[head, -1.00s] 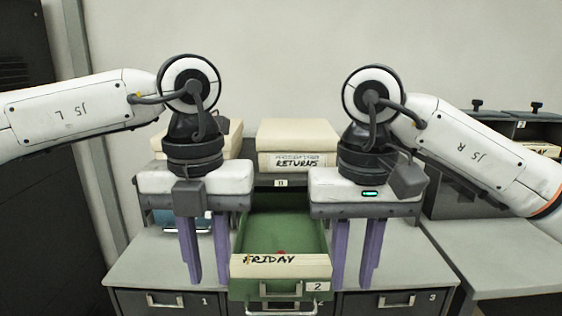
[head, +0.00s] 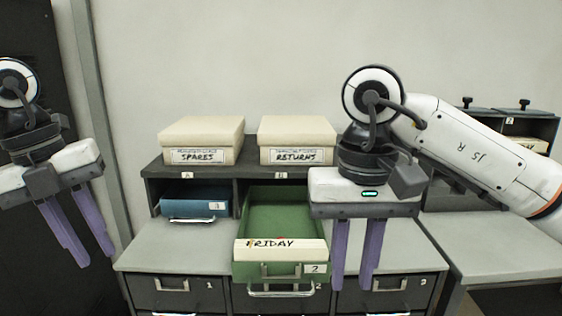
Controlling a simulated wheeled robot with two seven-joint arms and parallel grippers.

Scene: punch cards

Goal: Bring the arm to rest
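My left gripper (head: 91,257) hangs at the far left of the head view, in front of a dark cabinet and clear of the desk. Its two purple fingers stand a little apart with nothing between them. My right gripper (head: 352,284) points down in front of the desk unit, right of the green FRIDAY drawer (head: 280,254). Its fingers are also apart and empty. The green drawer is pulled out from under the RETURNS box. A small red spot shows inside behind its cream front edge.
A SPARES box (head: 202,140) and a RETURNS box (head: 297,140) sit on the grey shelf. A blue drawer (head: 194,208) is in the left bay. Lower drawers (head: 175,293) line the desk front. The left desk top is clear.

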